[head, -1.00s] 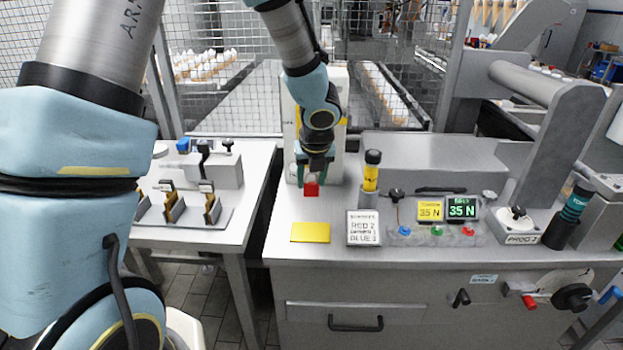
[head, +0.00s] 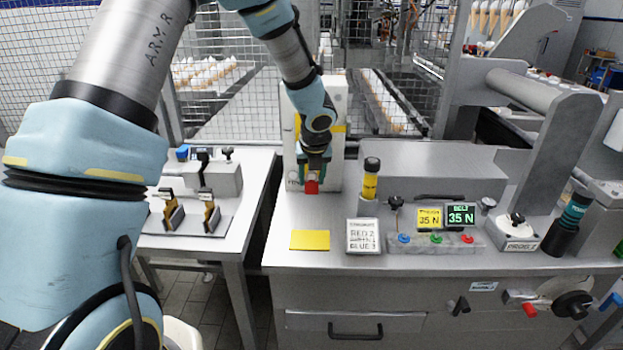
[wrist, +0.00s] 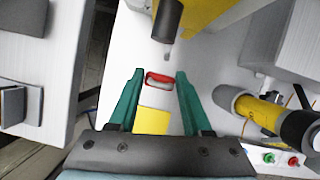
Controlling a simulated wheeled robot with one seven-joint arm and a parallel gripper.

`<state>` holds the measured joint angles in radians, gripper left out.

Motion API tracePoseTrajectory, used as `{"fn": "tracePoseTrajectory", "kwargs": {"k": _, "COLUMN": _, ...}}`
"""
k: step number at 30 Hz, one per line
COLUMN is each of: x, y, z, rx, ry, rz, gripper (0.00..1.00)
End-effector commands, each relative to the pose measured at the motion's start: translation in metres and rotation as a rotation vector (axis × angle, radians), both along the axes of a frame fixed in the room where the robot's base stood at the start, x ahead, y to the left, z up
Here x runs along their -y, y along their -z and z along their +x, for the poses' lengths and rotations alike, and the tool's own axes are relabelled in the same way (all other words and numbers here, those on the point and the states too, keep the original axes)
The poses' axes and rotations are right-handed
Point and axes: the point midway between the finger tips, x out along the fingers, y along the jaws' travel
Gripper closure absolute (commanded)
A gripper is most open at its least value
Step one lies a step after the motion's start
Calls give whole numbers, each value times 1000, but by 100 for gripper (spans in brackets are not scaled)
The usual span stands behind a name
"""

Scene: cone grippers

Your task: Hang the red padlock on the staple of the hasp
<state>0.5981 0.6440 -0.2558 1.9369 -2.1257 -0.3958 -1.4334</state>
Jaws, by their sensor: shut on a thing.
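The red padlock (head: 312,187) is held at the tips of my gripper (head: 312,178), in front of the lower part of the white cabinet (head: 336,120) with yellow edging. In the wrist view, the padlock's red body (wrist: 158,76) lies between the two green fingers (wrist: 160,82), with a grey part showing along it. Beyond the padlock and apart from it, a dark cylinder with a grey tip (wrist: 167,48) sticks out near the yellow part. I cannot make out the hasp and its staple clearly; my arm covers much of the cabinet front.
A yellow card (head: 310,240) and a printed sign (head: 363,236) are on the grey bench. A yellow-and-black cylinder (head: 371,180) stands right of my gripper. A button box (head: 437,238) is further right. A side table (head: 190,235) with brass-coloured pieces is at left.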

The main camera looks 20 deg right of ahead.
Motion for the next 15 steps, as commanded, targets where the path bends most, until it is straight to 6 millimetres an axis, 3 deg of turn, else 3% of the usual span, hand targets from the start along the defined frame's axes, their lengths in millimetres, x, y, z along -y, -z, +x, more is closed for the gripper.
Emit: {"fn": "tracePoseTrajectory", "kwargs": {"k": 15, "x": 12, "y": 2, "z": 27, "rx": 0, "ry": -1, "rz": 1, "gripper": 100}}
